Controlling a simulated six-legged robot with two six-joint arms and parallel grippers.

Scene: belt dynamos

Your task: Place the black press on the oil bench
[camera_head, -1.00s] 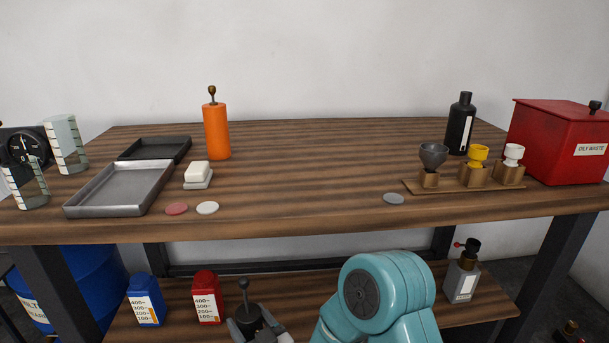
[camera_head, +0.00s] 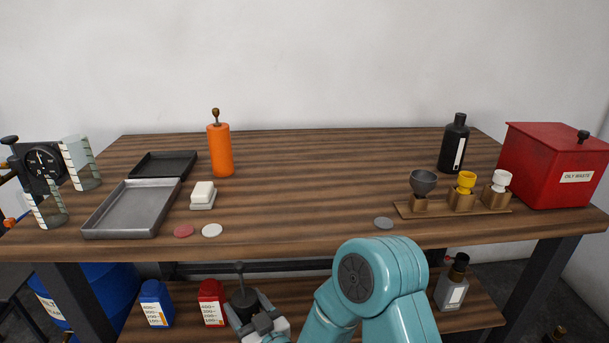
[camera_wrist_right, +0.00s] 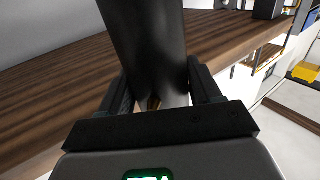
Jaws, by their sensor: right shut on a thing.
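The black press (camera_head: 243,298), a dark cylinder with a thin plunger and knob on top, is held upright in my right gripper (camera_head: 252,311). In the head view it shows in front of the lower shelf, below the level of the bench top. In the right wrist view the black press (camera_wrist_right: 147,45) stands between the two fingers, which are shut on it. Its lower part is partly hidden by the gripper. The oil bench (camera_head: 290,180) has a striped brown wooden top. My left gripper is not in view.
On the bench stand an orange press (camera_head: 219,150), a grey tray (camera_head: 132,208), a black tray (camera_head: 163,164), a cup rack (camera_head: 445,210), a black bottle (camera_head: 454,145) and a red oily waste bin (camera_head: 552,165). Grey (camera_head: 384,223), red and white discs lie near the front edge. The middle is clear.

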